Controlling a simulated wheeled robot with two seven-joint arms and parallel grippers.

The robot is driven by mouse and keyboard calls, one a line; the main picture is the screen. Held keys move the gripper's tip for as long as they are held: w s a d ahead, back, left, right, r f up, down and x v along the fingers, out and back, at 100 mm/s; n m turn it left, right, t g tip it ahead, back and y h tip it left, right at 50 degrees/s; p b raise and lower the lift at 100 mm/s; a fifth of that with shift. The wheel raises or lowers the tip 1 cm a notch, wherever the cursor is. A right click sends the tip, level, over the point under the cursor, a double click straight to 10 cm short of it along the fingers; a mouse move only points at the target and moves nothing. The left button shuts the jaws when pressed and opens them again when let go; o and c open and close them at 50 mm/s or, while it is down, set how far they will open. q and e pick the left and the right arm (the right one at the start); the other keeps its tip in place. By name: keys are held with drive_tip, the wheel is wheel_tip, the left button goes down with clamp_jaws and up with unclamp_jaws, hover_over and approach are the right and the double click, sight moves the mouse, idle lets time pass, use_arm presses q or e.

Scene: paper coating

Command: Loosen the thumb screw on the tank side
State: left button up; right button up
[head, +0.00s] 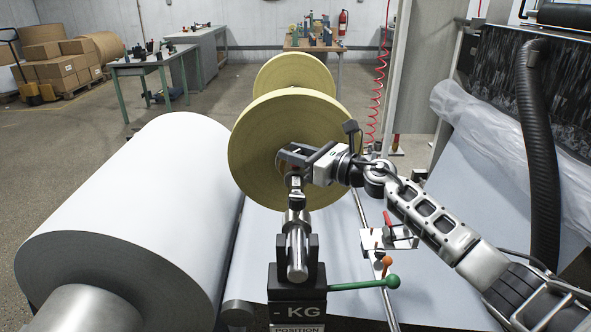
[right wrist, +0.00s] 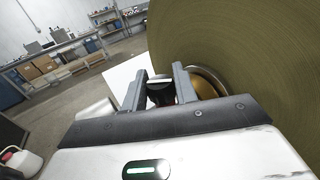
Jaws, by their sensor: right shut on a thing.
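My right gripper (head: 288,158) reaches in from the right to the face of the near yellow roll (head: 252,125), at its centre. In the right wrist view its two fingers (right wrist: 161,78) are shut around a small dark knob (right wrist: 160,93), which looks like the thumb screw. A brass-coloured round hub (right wrist: 207,84) shows just right of the fingers, against the roll. In the head view the knob is mostly hidden by my gripper. A metal shaft end (head: 297,245) rests in a black stand below it. My left gripper is not in view.
A large white paper roll (head: 140,190) lies at the left. A second yellow roll (head: 290,72) stands behind the near one. A green-handled lever (head: 365,284) sticks out right of the black stand (head: 297,305). A black hose (head: 541,150) hangs at the right.

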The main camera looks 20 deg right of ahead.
drive_tip(key=n+g+y+b, duration=0.1)
drive_tip(key=b, duration=0.2)
drive_tip(key=f+n+g+y+b, duration=0.1)
drive_tip(key=y+b, duration=0.1)
drive_tip(key=b, duration=0.2)
drive_tip(key=shift+n+g, duration=0.3)
drive_tip(key=shift+g, duration=0.1)
drive_tip(key=n+g+y+b, duration=0.1)
drive_tip(key=b, duration=0.2)
drive_tip(key=shift+r+g+y, duration=0.15)
drive_tip(key=shift+g+y, duration=0.15)
drive_tip(key=shift+r+n+g+y+b, duration=0.2)
drive_tip(key=shift+n+g+y+b, duration=0.45)
drive_tip(key=shift+n+g, duration=0.25)
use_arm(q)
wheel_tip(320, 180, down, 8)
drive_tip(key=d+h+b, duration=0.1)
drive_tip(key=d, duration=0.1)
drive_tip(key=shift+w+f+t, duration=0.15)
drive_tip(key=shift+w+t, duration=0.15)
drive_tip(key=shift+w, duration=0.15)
use_arm(e)
drive_tip(key=shift+r+n+g+y, duration=0.15)
drive_tip(key=shift+n+g+y, duration=0.3)
drive_tip(key=shift+n+g, duration=0.55)
drive_tip(key=o, duration=0.9)
drive_tip(key=shift+o, duration=0.2)
drive_tip(key=shift+d, duration=0.1)
